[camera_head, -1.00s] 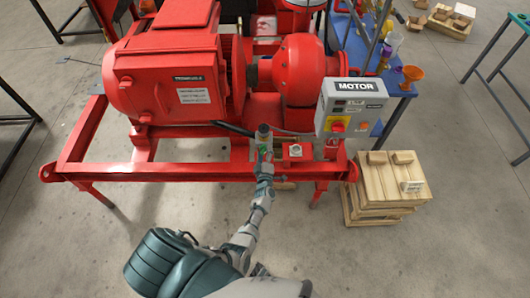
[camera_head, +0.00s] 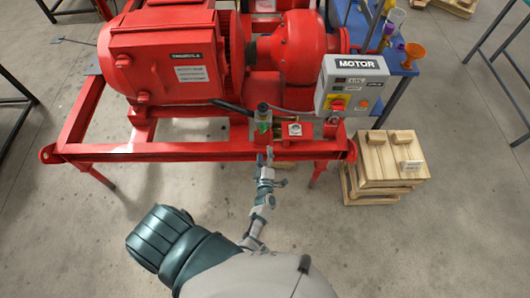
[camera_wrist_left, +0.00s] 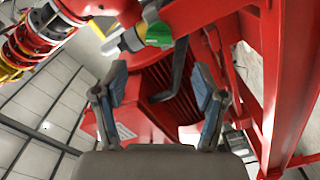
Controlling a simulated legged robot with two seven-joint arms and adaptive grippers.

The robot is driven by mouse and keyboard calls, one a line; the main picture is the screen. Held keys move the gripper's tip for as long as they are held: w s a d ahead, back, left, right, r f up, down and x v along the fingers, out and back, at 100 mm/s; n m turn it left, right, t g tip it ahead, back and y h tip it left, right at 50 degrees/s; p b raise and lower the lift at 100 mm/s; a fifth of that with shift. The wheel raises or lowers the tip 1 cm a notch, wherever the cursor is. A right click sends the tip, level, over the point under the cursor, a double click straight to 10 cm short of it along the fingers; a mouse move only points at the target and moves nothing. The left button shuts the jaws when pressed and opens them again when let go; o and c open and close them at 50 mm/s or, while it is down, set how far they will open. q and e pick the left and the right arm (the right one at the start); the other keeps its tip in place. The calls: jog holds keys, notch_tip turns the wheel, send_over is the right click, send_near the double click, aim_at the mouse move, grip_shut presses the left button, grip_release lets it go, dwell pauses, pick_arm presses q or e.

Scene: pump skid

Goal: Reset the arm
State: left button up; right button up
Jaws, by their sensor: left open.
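My left arm reaches up the middle of the head view to the front rail of the red pump skid (camera_head: 200,151). My left gripper (camera_head: 269,157) is near that rail, below a small fitting with a green part (camera_head: 263,117). In the left wrist view, the two fingers of my left gripper (camera_wrist_left: 160,84) stand apart with nothing between them. The green part (camera_wrist_left: 159,34) shows beyond and above the fingers, apart from them. My right gripper is not in view.
The red motor (camera_head: 165,58) and the grey MOTOR control box (camera_head: 350,86) sit on the skid. A wooden crate (camera_head: 388,160) stands on the floor at right. A blue table (camera_head: 398,85) is behind the box. Open floor lies in front of the skid.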

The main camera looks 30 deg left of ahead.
pick_arm(q)
jog(key=s+d+f+m+g+h, duration=0.2)
jog(key=s+d+f+m+h, duration=0.15)
jog(key=f, duration=0.35)
jog(key=s+d+f+m+g+h, duration=0.1)
jog(key=s+d+f+m+h, duration=0.3)
jog(key=f, duration=0.4)
jog(key=s+d+f+m+g+h, duration=0.25)
jog(key=s+f+m, duration=0.2)
jog(key=f, duration=0.25)
jog(key=s+a+f+m+g, duration=0.1)
jog(key=s+f, duration=0.4)
jog(key=s, duration=0.5)
jog(key=s+a+f+m+g, duration=0.1)
jog(key=s+f+m+g, duration=0.3)
jog(key=s, duration=0.5)
jog(key=s+a+f+m+g, duration=0.2)
jog(key=s+f, duration=0.4)
jog(key=s, duration=0.4)
jog(key=shift+s+m+g+y, duration=0.35)
jog(key=shift+m+g, duration=0.35)
jog(key=shift+g, duration=0.15)
